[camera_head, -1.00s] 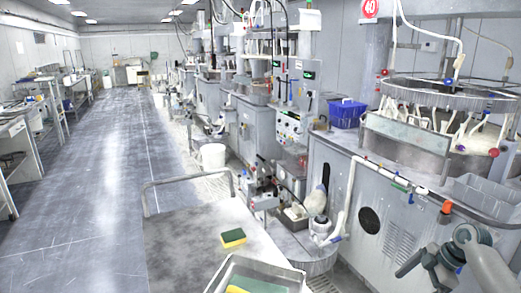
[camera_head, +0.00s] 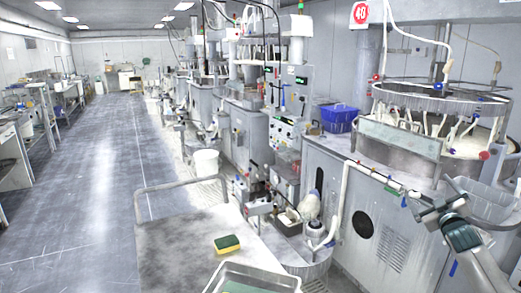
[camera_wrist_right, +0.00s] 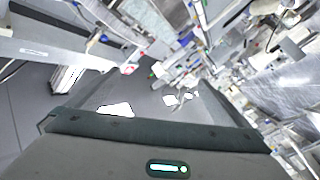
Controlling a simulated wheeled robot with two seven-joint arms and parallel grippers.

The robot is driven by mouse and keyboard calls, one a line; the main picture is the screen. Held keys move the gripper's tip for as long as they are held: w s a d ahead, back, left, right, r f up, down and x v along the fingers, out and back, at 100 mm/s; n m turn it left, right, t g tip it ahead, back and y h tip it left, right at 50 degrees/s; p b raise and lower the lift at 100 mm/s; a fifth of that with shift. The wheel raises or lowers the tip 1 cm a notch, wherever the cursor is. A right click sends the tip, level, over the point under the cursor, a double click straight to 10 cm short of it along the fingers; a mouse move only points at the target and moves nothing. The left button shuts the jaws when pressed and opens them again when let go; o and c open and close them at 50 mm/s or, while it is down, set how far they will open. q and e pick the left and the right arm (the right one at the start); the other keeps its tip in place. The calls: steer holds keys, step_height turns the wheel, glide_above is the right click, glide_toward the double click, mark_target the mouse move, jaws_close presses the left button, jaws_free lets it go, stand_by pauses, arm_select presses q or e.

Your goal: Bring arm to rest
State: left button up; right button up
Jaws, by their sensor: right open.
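My right arm comes in at the lower right of the head view. Its gripper (camera_head: 436,203) is raised in front of the grey polishing machine (camera_head: 385,235) and overlaps the machine's edge in the picture. The gripper is open, and I see nothing held in it. In the right wrist view the dark gripper body fills the lower part, with blurred, tilted machinery beyond. My left gripper is not in view.
A cart (camera_head: 175,245) stands at the lower middle, with a yellow-green sponge (camera_head: 227,244) and a metal tray (camera_head: 258,278) on it. Open floor (camera_head: 95,190) lies to the left.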

steer(key=s+a+f+g+y, duration=0.1)
steer(key=s+a+f+g, duration=0.15)
steer(key=f, duration=1.25)
steer(key=s+a+f+g, duration=0.1)
steer(key=s+a+f, duration=0.2)
steer(key=f, duration=1.3)
steer(key=s+a+f+m+g+y, duration=0.15)
steer(key=s+a+f, duration=0.25)
steer(key=s+f, duration=0.7)
steer(key=s+a+f+g, duration=0.35)
steer(key=s+f, duration=0.25)
steer(key=f, duration=0.8)
steer(key=s+a+f+g, duration=0.2)
steer(key=s+a+f, duration=0.3)
steer(key=s+f, duration=0.55)
steer(key=s+a+f+g, duration=0.2)
steer(key=s+a+f, duration=0.5)
steer(key=s, duration=0.7)
steer(key=s+a+f+g+b, duration=0.1)
steer(key=s+a+f, duration=0.2)
steer(key=s, duration=0.6)
steer(key=s+a+f+g+y, duration=0.1)
steer(key=s+a+f, duration=0.3)
steer(key=s, duration=0.6)
steer(key=s+a+f+g+y+b, duration=0.1)
steer(key=s+a+f+g, duration=0.1)
steer(key=s, duration=0.7)
steer(key=shift+s+a+f+m+b, duration=0.35)
steer(key=shift+a+f+m, duration=0.1)
steer(key=shift+a+f, duration=0.4)
